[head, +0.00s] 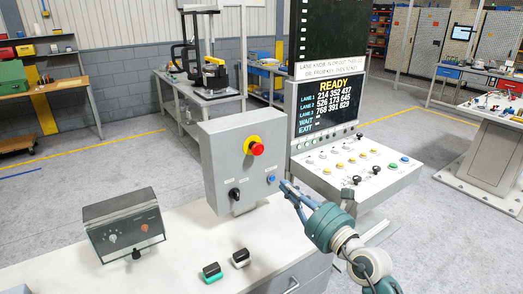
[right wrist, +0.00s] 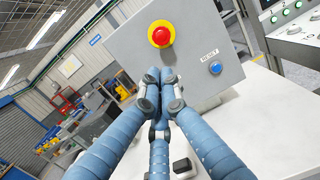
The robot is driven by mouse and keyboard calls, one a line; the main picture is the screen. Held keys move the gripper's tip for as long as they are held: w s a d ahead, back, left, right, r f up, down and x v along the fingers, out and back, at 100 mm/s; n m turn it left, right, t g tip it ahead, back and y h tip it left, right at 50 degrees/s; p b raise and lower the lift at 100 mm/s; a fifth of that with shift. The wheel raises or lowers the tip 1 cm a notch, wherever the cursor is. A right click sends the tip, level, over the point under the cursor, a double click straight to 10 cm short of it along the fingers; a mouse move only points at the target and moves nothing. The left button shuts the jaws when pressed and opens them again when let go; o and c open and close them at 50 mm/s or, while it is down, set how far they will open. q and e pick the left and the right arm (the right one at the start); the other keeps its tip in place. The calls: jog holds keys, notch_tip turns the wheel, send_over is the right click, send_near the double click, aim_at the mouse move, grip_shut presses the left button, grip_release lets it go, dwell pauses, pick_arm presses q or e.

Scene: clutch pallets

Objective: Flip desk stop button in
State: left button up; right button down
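The red stop button (head: 256,149) sits on a yellow collar on the upper face of a grey control box (head: 226,165) on the desk. In the right wrist view the red stop button (right wrist: 160,35) is just above my fingertips. My right gripper (head: 284,184) is at the box's lower right side, near the blue button (head: 271,180). In the right wrist view, the fingers of my right gripper (right wrist: 156,80) are drawn together with nothing seen between them. They overlap the box face, and I cannot tell whether they touch it. My left gripper is not in view.
A blue button marked RESET (right wrist: 215,68) is right of the fingers. A black knob (head: 234,194) is low on the box. A grey meter box (head: 123,228) and two small switches stand on the white desk (head: 185,262). A sloped console (head: 355,168) stands at right.

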jog(key=shift+w+d+r+n, duration=0.1)
jog(key=shift+d+r+n, duration=0.05)
jog(key=shift+r+n, duration=0.55)
jog(key=shift+r, duration=0.15)
jog(key=p, duration=0.3)
send_near(256, 152)
jog(key=x, duration=0.5)
jog(key=shift+w+r, duration=0.15)
jog(key=shift+w, duration=0.05)
jog(key=shift+x, duration=0.85)
